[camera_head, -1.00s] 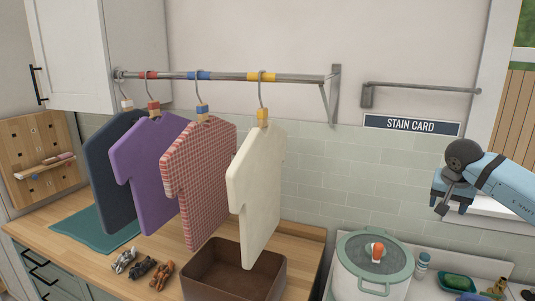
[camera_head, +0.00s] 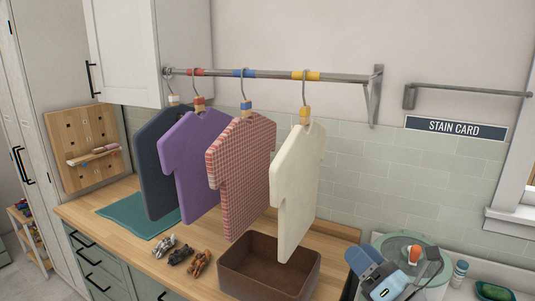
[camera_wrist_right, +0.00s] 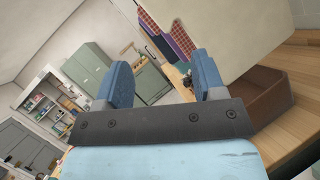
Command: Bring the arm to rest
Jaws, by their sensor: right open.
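My right gripper (camera_head: 366,258) is at the lower right of the head view, in front of the white pot with a green lid (camera_head: 398,243). In the right wrist view its two blue fingers (camera_wrist_right: 165,85) stand apart with nothing between them. The brown box (camera_wrist_right: 262,92) and hanging shirts show beyond the fingers there. My left gripper is not in view.
A dark shirt (camera_head: 153,165), a purple shirt (camera_head: 192,150), a red checked shirt (camera_head: 240,175) and a cream shirt (camera_head: 297,190) hang from the rail (camera_head: 340,77). The brown box (camera_head: 268,265) and several clips (camera_head: 180,254) are on the wooden counter (camera_head: 130,250).

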